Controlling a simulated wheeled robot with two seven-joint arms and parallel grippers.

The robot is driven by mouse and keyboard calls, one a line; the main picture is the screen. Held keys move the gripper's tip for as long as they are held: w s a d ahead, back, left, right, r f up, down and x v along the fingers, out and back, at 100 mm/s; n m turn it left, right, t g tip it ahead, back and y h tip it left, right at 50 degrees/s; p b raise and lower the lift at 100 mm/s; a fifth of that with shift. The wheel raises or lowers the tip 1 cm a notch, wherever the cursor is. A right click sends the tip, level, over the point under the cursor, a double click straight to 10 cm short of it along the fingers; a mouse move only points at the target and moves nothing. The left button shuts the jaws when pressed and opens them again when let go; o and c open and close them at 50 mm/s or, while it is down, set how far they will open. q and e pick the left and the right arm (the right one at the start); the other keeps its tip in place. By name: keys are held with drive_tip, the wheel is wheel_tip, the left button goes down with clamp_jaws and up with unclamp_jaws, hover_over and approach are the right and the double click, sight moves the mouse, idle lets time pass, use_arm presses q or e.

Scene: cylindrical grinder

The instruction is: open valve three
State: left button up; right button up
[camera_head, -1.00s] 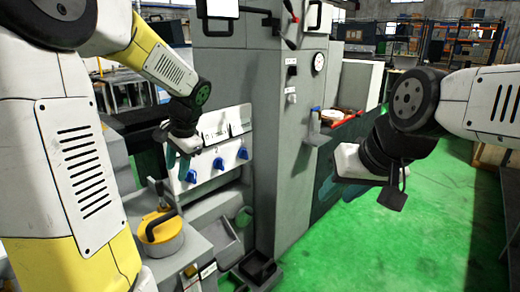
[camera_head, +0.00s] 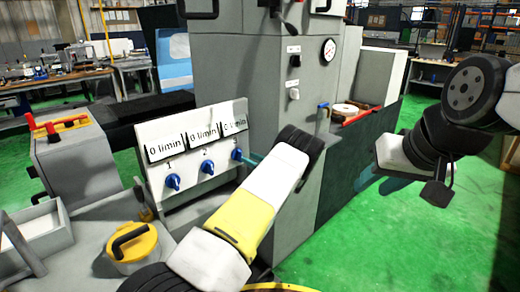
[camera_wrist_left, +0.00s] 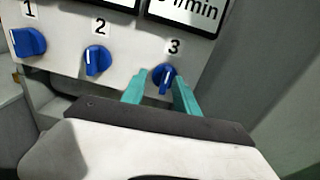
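The valve panel (camera_head: 190,130) carries three blue knobs in a row, numbered 1 to 3, under displays that read 0 l/min where legible. Valve three (camera_head: 237,154) is the rightmost knob; it also shows in the left wrist view (camera_wrist_left: 164,78). My left gripper (camera_wrist_left: 160,90) has its two teal fingers apart, one on each side of valve three. I cannot tell whether they touch the knob. In the head view my left forearm hides most of this gripper. My right gripper (camera_head: 393,184) is at the right, away from the panel, its fingers partly hidden by its own body.
Valve one (camera_head: 173,182) and valve two (camera_head: 207,167) are left of valve three. A yellow round lid with a black handle (camera_head: 133,247) stands below the panel. The grey machine cabinet (camera_head: 238,75) rises behind. Green floor is free at the right.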

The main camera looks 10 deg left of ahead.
sight(242, 153)
use_arm(q)
drive_tip(key=shift+m+t, duration=0.3)
drive_tip(key=shift+m, duration=0.1)
drive_tip(key=w+a, duration=0.1)
drive_tip(key=w, duration=0.1)
drive_tip(key=w+a, duration=0.2)
drive_tip(key=w+a+f, duration=0.1)
drive_tip(key=w, duration=0.1)
drive_tip(key=shift+a, duration=0.35)
clamp_jaws()
